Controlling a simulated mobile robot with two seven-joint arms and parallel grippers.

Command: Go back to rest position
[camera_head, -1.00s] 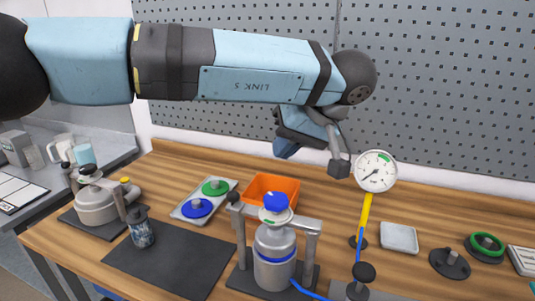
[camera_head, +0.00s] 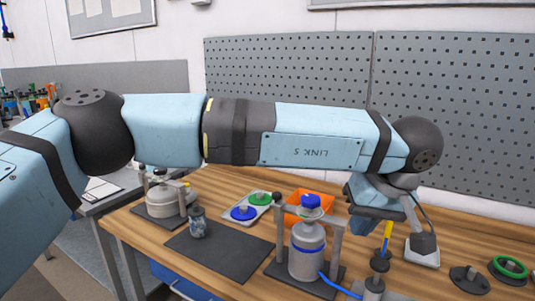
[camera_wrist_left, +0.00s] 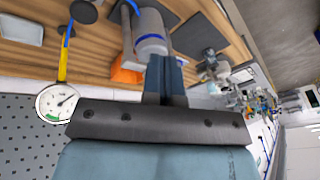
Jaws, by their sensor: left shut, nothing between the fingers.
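My left arm reaches across the head view from the left, above the bench. Its left gripper (camera_head: 362,224) points down beside the orange bin, partly hidden by my wrist. In the left wrist view its blue fingers (camera_wrist_left: 166,62) are together with nothing between them. I see no contact between gripper and drum. My right gripper is not in view.
An orange bin (camera_head: 296,209) sits behind the drum. A gauge (camera_wrist_left: 55,103) on a yellow post (camera_head: 387,236) stands close by. A perforated panel (camera_head: 480,110) backs the bench.

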